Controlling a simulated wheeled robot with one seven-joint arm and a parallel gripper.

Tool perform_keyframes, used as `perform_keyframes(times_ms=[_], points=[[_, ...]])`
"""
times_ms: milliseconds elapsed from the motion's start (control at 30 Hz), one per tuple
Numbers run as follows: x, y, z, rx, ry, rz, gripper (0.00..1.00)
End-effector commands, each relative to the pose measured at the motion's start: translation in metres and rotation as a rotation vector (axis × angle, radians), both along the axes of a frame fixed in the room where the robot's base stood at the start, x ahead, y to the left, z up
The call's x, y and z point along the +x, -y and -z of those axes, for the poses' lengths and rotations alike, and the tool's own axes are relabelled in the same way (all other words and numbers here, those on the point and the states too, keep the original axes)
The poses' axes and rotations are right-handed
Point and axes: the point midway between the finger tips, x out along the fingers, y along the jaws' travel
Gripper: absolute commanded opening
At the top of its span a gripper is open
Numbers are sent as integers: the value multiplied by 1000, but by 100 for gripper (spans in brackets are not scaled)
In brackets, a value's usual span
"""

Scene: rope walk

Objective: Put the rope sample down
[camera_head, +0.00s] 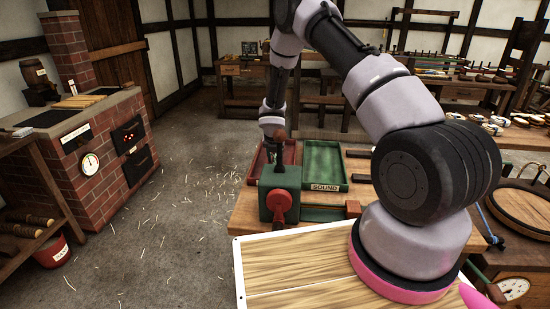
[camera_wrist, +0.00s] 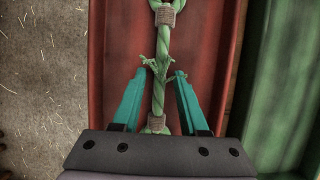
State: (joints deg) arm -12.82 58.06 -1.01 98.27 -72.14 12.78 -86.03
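The rope sample (camera_wrist: 162,92) is a green twisted rope with brown whipped bands and a frayed, broken spot at its middle. In the wrist view it runs lengthwise over the red tray (camera_wrist: 206,40) and appears to lie in it. My gripper (camera_wrist: 161,73) has its two teal fingers apart, one on each side of the rope near the frayed spot, with gaps showing between fingers and rope. In the head view my wrist is over the red tray (camera_head: 257,163); the fingers and rope are hidden there. The green tray (camera_head: 325,187), labelled SOUND, stands right of the red one.
A dark green bench device (camera_head: 281,179) with a red knob stands on the bench in front of the trays. A brick stove (camera_head: 100,165) and a red bucket (camera_head: 51,251) are at left. The straw-strewn floor (camera_head: 180,215) between is open.

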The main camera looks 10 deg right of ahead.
Motion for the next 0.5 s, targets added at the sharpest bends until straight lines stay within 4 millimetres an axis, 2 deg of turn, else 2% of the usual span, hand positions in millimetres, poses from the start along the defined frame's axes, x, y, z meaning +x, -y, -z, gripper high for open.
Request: perform_keyframes(times_ms=[333, 500], points=[[0, 0, -2, 0, 0, 1, 55], [-5, -2, -18, 2, 3, 0, 55]])
